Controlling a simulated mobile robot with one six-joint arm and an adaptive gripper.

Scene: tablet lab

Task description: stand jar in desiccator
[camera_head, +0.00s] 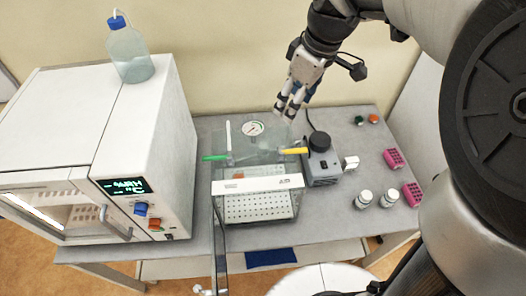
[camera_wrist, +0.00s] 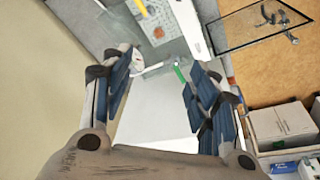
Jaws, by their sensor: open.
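The desiccator (camera_head: 258,186) is a clear cabinet in the middle of the bench, with a perforated shelf (camera_head: 255,208), a gauge and a green and a yellow handle on top. A black-edged glass panel (camera_wrist: 262,28) in the wrist view looks like its door, swung open. Two small white-capped jars, one (camera_head: 364,199) left of the other (camera_head: 389,198), stand upright on the bench to the right. My gripper (camera_head: 288,108) is open and empty, above the back of the desiccator; its fingers also show in the wrist view (camera_wrist: 160,95).
A white oven (camera_head: 150,150) stands at left with a bottle (camera_head: 130,52) on top. A grey pump (camera_head: 320,160) sits beside the desiccator. Pink racks (camera_head: 394,159) lie at right. Bench around the jars is fairly clear. A small orange item (camera_wrist: 158,32) shows inside the desiccator.

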